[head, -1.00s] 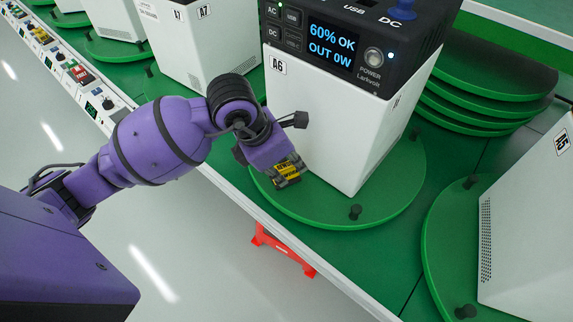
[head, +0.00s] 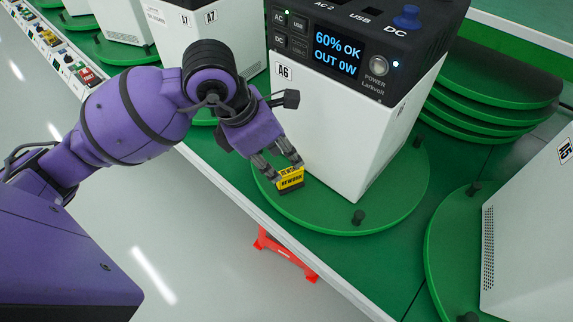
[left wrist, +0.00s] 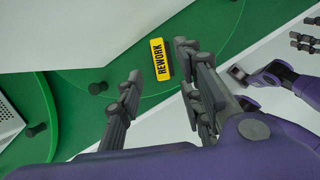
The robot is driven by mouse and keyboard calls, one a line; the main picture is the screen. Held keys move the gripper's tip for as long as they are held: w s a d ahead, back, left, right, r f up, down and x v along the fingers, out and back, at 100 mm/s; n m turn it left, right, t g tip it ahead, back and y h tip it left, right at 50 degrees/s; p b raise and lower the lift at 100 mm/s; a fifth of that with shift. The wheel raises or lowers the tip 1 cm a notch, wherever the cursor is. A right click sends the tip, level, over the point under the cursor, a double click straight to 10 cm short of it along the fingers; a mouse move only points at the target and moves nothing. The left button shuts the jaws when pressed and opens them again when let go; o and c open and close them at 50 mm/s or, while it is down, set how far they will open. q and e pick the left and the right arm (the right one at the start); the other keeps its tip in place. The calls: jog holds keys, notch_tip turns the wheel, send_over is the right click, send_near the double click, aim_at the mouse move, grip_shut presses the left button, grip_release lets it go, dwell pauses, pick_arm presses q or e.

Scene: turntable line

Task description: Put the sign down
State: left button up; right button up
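The sign is a small yellow block marked REWORK (head: 290,180), with a dark lower part. It is on the green turntable (head: 378,222), in front of the white A6 power unit (head: 335,135). My left gripper (head: 279,164) is just above and behind the sign, with its fingers spread. In the left wrist view the sign (left wrist: 160,60) lies beyond the open fingertips (left wrist: 158,66), with green showing around it, and is not clasped. Purple and grey gripper-like parts of mine show at the right of that view; whether their fingers are open is unclear.
Black pegs (head: 358,217) stick up from the turntable. Another unit (head: 535,230) stands on a turntable at the right. Stacked green discs (head: 490,90) lie behind. A red bracket (head: 283,253) hangs below the line's front edge. Open floor is in front.

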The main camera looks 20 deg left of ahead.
pick_arm(q)
jog(key=shift+v, duration=2.2)
jog(key=shift+c, duration=0.6)
